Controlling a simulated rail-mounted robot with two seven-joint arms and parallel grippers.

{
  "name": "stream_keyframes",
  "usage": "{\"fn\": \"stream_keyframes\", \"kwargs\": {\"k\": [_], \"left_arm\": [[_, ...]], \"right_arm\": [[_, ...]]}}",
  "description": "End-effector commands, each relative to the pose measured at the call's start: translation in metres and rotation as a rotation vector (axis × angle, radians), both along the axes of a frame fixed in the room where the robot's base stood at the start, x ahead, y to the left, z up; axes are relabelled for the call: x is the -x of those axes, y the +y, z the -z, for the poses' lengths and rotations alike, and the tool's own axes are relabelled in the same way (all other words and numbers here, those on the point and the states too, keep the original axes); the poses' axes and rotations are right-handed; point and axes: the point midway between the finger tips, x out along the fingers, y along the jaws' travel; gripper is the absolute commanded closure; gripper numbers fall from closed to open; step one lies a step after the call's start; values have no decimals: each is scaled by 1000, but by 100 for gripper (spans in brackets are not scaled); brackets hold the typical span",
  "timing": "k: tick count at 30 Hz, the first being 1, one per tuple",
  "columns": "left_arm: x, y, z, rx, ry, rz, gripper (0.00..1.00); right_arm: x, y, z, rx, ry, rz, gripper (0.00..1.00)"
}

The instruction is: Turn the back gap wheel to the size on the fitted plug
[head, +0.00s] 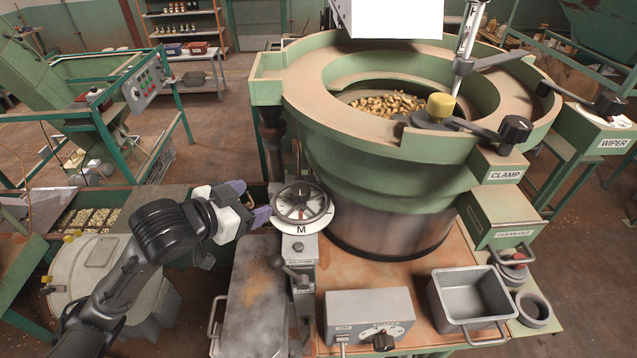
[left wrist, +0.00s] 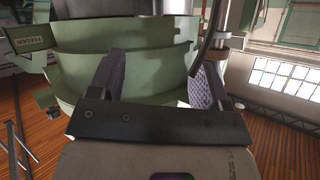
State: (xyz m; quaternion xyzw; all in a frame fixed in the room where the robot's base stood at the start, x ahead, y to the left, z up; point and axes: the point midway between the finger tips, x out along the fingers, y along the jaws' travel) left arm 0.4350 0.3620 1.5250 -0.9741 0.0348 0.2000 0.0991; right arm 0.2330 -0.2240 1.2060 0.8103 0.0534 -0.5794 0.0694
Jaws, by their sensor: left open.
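A round gap wheel (head: 301,201) with dark spokes lies on a pale dial marked M at its near edge, on a grey post in front of the green bowl. I cannot tell whether it is the back wheel. My left gripper (head: 256,199) is open just left of the wheel, its purple fingers apart with nothing visible between them. In the left wrist view the open fingers (left wrist: 160,62) frame the green bowl wall; the wheel is not clear there. I cannot identify the fitted plug or read a size on it. My right gripper is not in view.
The green feeder bowl (head: 385,150) holds brass-coloured nuts (head: 385,103). A black lever (head: 291,271) is on the post below the wheel. A grey control box (head: 370,315) and an empty bin (head: 470,300) stand in front.

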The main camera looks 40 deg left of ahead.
Motion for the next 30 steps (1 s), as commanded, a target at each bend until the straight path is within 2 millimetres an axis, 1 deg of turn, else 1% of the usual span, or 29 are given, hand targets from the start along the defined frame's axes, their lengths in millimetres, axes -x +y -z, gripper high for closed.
{"fn": "stream_keyframes", "kwargs": {"k": [1,3,8,11,15,16,21,27,30], "left_arm": [[0,-6,0,57,3,15,29],[0,-10,-1,116,0,19,29],[-3,-11,0,177,-6,0,29],[-11,-12,4,189,-6,-7,29],[-30,-14,12,187,-7,-6,29],[-35,-14,10,190,-3,-7,29],[-65,-18,22,190,-3,-7,29],[-96,-21,35,187,-3,-7,29],[-108,-22,41,187,-2,-7,29]], "right_arm": [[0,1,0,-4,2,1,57],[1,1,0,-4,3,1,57],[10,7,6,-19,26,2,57],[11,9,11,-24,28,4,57],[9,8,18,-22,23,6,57],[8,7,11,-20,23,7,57],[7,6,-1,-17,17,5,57],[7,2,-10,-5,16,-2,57],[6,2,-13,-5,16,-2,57]]}}
